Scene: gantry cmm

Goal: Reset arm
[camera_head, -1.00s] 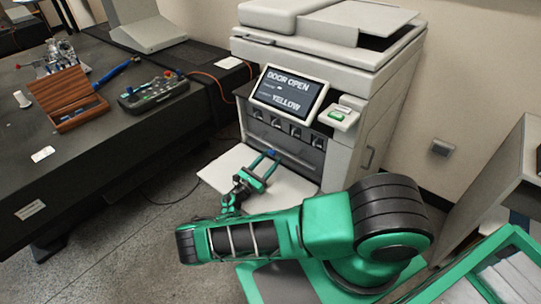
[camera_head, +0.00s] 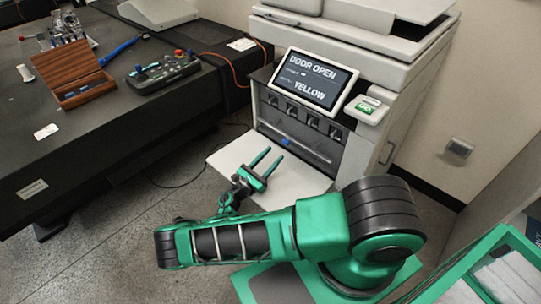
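My arm is folded low in front of me in the head view. My gripper (camera_head: 268,160) has its two green fingers apart with nothing between them. It is above the white lowered door panel (camera_head: 300,187) of the printer. The printer (camera_head: 402,62) stands behind it with its front bay (camera_head: 300,121) uncovered, showing several dark slots and a small blue part low in front. Its tilted screen (camera_head: 318,79) reads "DOOR OPEN" and "YELLOW". A green button (camera_head: 365,108) sits beside the screen.
A black table (camera_head: 110,121) at the left holds an open wooden case (camera_head: 80,72) and a control box (camera_head: 160,72). Orange cable runs at its far end. A green-rimmed bin (camera_head: 462,268) is at the lower right. Grey floor is bare at lower left.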

